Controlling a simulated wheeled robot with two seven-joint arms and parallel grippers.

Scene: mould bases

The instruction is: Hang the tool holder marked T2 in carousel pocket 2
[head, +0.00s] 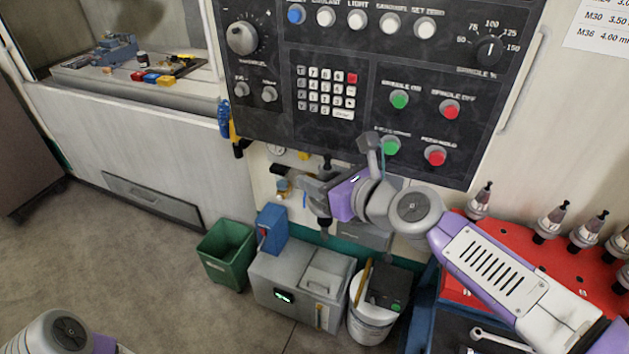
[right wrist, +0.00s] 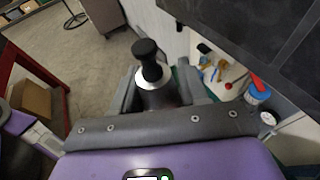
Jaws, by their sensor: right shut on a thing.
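My right gripper (head: 318,192) is below the control panel in the head view and is shut on a tool holder (head: 326,226). In the right wrist view the tool holder (right wrist: 151,68) stands between the two fingers (right wrist: 153,92), with a black knob on top, a silver collar below it and a dark body. No T2 mark can be read on it. Several other tool holders (head: 551,222) stand on the red cart top at the right. I cannot make out the carousel or pocket 2 in either view. My left gripper is out of view.
The control panel (head: 375,120) hangs just above my right gripper. Below are a grey box (head: 295,280), a green bin (head: 226,252) and a white bucket (head: 370,318). The red cart top (head: 515,255) is at the right. The floor at the left is clear.

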